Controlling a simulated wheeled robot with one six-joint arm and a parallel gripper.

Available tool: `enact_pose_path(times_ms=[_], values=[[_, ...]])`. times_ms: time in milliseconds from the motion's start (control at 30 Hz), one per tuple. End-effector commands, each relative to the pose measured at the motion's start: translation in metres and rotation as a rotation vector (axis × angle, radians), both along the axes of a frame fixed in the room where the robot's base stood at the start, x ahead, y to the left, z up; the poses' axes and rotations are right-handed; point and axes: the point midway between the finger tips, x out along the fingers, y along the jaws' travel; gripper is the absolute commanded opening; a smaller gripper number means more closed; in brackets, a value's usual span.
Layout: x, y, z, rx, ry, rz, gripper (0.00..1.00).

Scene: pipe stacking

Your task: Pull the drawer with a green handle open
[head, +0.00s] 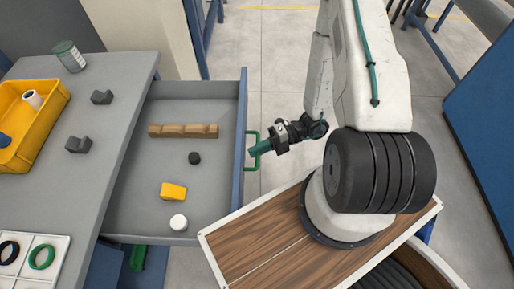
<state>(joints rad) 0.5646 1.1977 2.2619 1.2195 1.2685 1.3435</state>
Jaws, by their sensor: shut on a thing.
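The drawer (138,203) with the green handle (256,163) stands pulled out to the right from under the grey worktop. Its grey floor and the things inside show from above. The handle is on the outer side of its blue front (239,150). My gripper (262,147) comes in from the right and its fingers are shut on the green handle. The fingers cover part of the handle, so the exact grip is hidden.
The worktop (70,190) carries a yellow bin (48,122). Another green handle (138,258) shows below. Bare floor lies beyond the drawer.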

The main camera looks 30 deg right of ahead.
Motion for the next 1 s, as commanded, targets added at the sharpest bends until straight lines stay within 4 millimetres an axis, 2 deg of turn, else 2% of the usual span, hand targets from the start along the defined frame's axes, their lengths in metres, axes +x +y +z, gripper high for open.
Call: enact_pose_path(times_ms=[133,167,200,233,567,1000], values=[[0.002,-0.001,0.0,-0.001,-0.003,-0.005,0.0],[0.002,-0.001,0.0,-0.001,-0.003,-0.005,0.21],[0.002,-0.001,0.0,-0.001,-0.003,-0.005,0.32],[0.002,-0.001,0.0,-0.001,-0.003,-0.004,0.34],[0.001,-0.005,0.001,0.0,-0.001,-0.005,0.34],[-0.008,-0.069,0.013,-0.001,-0.002,-0.007,0.34]])
